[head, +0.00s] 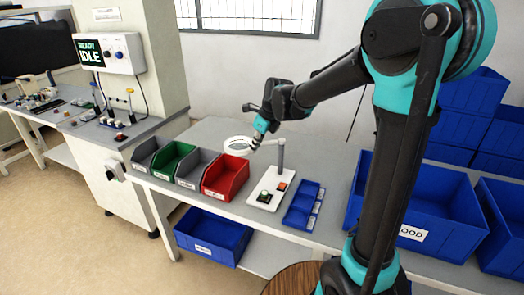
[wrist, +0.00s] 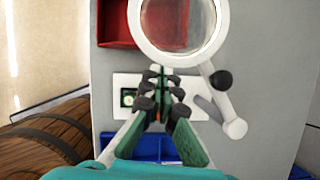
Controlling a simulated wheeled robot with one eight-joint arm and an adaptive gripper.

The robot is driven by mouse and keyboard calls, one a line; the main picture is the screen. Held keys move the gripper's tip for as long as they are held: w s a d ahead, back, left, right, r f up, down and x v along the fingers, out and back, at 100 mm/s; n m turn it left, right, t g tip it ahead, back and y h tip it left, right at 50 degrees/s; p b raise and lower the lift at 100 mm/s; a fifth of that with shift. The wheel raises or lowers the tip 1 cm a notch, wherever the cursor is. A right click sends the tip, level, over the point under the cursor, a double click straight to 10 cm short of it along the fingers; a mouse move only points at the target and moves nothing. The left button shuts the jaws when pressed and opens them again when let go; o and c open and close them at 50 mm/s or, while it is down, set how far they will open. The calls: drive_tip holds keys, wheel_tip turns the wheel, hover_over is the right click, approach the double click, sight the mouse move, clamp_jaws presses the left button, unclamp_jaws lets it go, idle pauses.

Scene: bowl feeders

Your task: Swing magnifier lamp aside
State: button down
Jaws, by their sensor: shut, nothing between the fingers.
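The magnifier lamp has a white ring head (head: 238,143) and an arm running to a grey post (head: 281,155) on the bench. In the wrist view its ring (wrist: 140,30) is at the top, with a black knob (wrist: 221,80) and white arm joint (wrist: 235,128) to the right of my fingers. My gripper (head: 256,141) is shut and empty at the lamp head. In the wrist view my gripper (wrist: 163,72) has its fingertips just below the ring's lower rim; I cannot tell whether they touch it.
Red (head: 226,176), grey and green bins stand left of the lamp. A white button panel (head: 263,204) and a small blue tray (head: 303,205) lie below it. Large blue crates (head: 450,222) fill the right. A wooden barrel (wrist: 50,140) is at the wrist view's left.

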sight(247, 141)
drive_tip(key=w+a, duration=0.1)
drive_tip(key=w, duration=0.1)
drive_tip(key=w+a, duration=0.1)
drive_tip(key=shift+w, duration=0.35)
drive_tip(key=shift+w+a, duration=0.2)
drive_tip(key=shift+w, duration=0.65)
drive_tip(key=shift+w+a, duration=0.2)
drive_tip(key=shift+w, duration=0.75)
